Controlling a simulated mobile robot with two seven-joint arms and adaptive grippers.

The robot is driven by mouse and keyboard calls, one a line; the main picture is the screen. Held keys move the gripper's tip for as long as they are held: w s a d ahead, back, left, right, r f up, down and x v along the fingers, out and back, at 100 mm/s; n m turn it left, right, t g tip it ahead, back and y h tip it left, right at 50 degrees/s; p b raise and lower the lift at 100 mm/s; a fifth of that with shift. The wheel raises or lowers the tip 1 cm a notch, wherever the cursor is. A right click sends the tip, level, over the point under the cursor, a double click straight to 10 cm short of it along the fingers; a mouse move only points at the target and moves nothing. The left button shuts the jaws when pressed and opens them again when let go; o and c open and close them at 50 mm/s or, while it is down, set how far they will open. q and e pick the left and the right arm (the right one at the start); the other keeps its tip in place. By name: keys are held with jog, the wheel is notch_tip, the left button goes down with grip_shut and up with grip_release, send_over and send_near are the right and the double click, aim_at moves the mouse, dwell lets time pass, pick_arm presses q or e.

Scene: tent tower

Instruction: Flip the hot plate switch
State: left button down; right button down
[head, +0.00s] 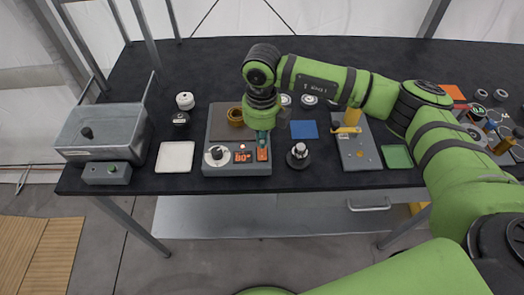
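The hot plate (222,122) is a grey box with a dark top, standing on the black table left of centre. Its front panel has a round white knob (216,154), a lit red display (243,156) and an orange switch (263,155) at the right. A small red light glows above the display. My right gripper (263,140) points down over the panel's right side, just behind the switch. Its fingertips are small here, and I cannot tell whether they touch the switch or how far apart they are. My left gripper is out of view.
A brass-coloured ring (235,116) sits on the hot plate. A metal basin (100,130) and a white tray (175,157) stand to the left. A black-based item (299,155), a blue pad (304,130) and a grey plate (357,150) are to the right.

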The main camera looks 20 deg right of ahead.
jog(key=shift+s+f+b, duration=0.1)
jog(key=shift+f+b, duration=1.05)
jog(key=shift+f, duration=0.1)
dwell(0.9)
jog(key=shift+r+p, duration=0.55)
jog(key=shift+r, duration=0.25)
jog(key=shift+r+p, duration=1.35)
jog(key=shift+r, duration=1.4)
